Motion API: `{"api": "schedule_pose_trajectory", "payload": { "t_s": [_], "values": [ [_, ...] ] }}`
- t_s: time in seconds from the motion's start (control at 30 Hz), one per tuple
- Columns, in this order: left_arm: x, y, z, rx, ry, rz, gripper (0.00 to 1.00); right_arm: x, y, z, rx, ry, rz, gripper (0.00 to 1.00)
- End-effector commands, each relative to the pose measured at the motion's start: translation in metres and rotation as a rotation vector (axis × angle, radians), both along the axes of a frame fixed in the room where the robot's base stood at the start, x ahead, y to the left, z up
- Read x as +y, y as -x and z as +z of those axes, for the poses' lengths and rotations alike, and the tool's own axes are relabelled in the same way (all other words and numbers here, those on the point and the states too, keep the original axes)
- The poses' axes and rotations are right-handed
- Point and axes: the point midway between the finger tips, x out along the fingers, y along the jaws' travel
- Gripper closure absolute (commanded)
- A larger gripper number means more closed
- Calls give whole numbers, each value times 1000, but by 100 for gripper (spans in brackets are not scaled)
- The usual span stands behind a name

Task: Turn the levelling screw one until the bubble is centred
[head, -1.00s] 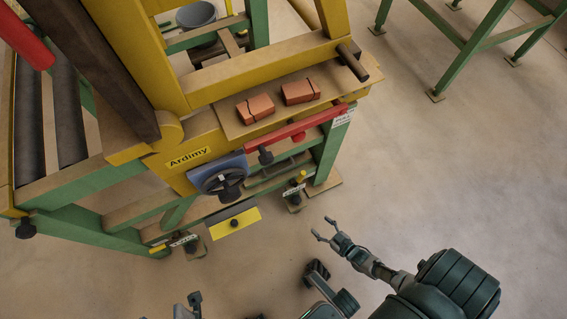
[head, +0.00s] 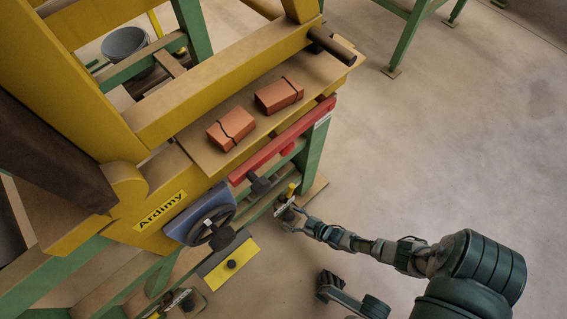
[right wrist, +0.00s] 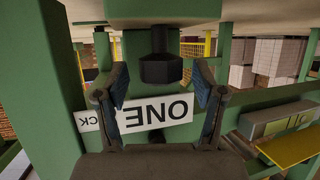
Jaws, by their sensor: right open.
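The right gripper (head: 294,220) is at the foot of the machine's near right leg, beside levelling screw one (head: 287,213), which is small and partly hidden in the head view. In the right wrist view the open right gripper (right wrist: 160,84) has one finger on each side, below and around the dark hex-headed screw (right wrist: 160,66). I cannot tell whether either finger touches it. A white label (right wrist: 155,115) reading ONE, upside down, shows behind the fingers. The bubble cannot be made out in either view.
The yellow and green machine frame (head: 230,85) fills the left. Floor to the right is clear.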

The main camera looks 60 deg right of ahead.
Motion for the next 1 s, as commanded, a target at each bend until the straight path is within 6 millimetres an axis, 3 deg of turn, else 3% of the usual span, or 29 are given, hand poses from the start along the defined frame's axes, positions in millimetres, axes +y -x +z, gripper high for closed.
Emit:
{"api": "schedule_pose_trajectory", "payload": {
  "t_s": [0.43,0.7,1.0],
  "values": [
    [-2,-3,1,-18,-1,-1,47,0,-14,-4,-2,0,1,31],
    [-2,-4,0,-18,-2,0,47,0,-13,-4,-1,0,1,91],
    [-1,0,9,-32,2,-1,47,3,-16,-1,-7,-7,-117,91]
  ]
}}
